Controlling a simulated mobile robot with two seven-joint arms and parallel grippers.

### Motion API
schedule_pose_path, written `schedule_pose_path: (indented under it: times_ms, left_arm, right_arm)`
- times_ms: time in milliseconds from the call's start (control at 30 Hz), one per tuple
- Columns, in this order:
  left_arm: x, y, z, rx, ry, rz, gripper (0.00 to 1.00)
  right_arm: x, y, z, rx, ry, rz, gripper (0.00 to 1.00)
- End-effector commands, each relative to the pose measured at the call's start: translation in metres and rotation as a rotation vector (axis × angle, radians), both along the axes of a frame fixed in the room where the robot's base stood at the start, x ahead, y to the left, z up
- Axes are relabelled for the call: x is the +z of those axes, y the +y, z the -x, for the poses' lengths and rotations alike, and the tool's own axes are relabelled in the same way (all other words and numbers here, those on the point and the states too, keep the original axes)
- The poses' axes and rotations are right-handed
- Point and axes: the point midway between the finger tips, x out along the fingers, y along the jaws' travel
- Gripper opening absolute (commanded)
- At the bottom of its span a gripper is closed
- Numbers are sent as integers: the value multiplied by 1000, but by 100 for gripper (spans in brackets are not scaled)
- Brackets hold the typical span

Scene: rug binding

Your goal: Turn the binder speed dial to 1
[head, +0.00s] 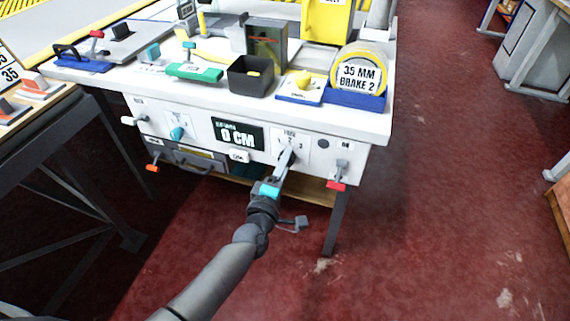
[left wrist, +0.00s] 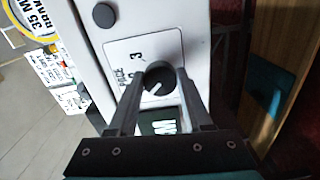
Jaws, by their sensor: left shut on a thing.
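The binder speed dial (left wrist: 158,87) is a dark round knob with a white pointer line, on a white label plate with numerals. My left gripper (head: 287,158) is at the dial on the front panel, its two fingers shut on the knob from both sides. In the left wrist view the pointer line slants from lower left to upper right. The 3 (left wrist: 137,55) shows clear of the fingers; the 1 is not readable there. In the head view the gripper covers most of the dial. My right gripper is not in view.
A dark display (head: 237,135) reading 0 CM is left of the dial. A red-tipped lever (head: 337,185) sticks out at the right, an orange-tipped one (head: 152,168) at the left. A teal knob (head: 178,133) is further left. The bench top (head: 350,121) holds several items.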

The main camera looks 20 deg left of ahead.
Motion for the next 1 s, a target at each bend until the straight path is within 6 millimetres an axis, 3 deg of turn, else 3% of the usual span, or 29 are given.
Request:
schedule_pose_path:
  times_ms: [767, 800, 1000]
  left_arm:
    - [-1, -1, 1, -1, 6, 112, 0]
    - [-1, -1, 1, -1, 6, 112, 51]
    - [0, 0, 0, -1, 6, 110, 73]
  right_arm:
    - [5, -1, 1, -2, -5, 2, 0]
    - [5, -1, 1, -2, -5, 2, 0]
    - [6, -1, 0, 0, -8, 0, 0]
